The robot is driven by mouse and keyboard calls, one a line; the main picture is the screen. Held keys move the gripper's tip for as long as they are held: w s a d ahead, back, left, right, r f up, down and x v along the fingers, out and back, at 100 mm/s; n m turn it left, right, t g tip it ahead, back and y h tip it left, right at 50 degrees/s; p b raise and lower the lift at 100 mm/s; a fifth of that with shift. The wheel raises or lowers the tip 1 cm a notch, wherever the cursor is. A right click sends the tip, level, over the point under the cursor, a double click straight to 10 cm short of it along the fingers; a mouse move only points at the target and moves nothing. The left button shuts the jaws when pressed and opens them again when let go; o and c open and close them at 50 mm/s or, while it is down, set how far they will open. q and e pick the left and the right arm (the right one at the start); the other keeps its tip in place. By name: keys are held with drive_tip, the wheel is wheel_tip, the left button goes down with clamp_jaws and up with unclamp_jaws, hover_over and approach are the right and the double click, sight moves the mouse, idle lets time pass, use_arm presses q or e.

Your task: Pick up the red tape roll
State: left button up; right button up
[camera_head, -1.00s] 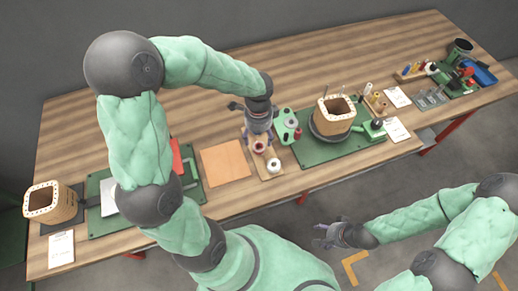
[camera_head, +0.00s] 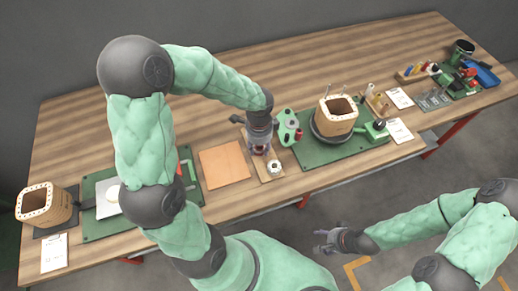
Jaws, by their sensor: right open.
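The red tape roll (camera_head: 257,151) is on a small wooden board (camera_head: 268,178) near the table's front edge, in the head view. It is mostly hidden by my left gripper (camera_head: 259,147), which points down with its fingers at the roll. I cannot tell whether the fingers are apart or closed on it. A white tape roll (camera_head: 274,167) sits on the same board, just in front and to the right. My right gripper (camera_head: 325,241) is open and empty, out in front of the table over the floor.
An orange mat (camera_head: 225,165) lies left of the board. A green part with round holes (camera_head: 287,128) stands close on the right, beside a green plate (camera_head: 310,154) with a wooden coil (camera_head: 337,116). Another coil (camera_head: 39,206) stands at the far left. The back of the table is clear.

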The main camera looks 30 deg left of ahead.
idle(0.3)
use_arm(q)
drive_tip(key=shift+r+p, duration=0.35)
drive_tip(key=shift+r, duration=0.2)
wheel_tip(320, 180, up, 2)
drive_tip(key=shift+r+p, duration=0.1)
drive_tip(key=shift+p, duration=0.55)
drive_tip(key=s+d+r+p, duration=0.4)
drive_tip(key=s+d+r, duration=0.5)
drive_tip(key=d, duration=0.1)
drive_tip(key=shift+s+d+r, duration=0.15)
drive_tip(key=shift+s+r, duration=0.15)
drive_tip(key=shift+r, duration=0.05)
drive_tip(key=shift+w, duration=0.1)
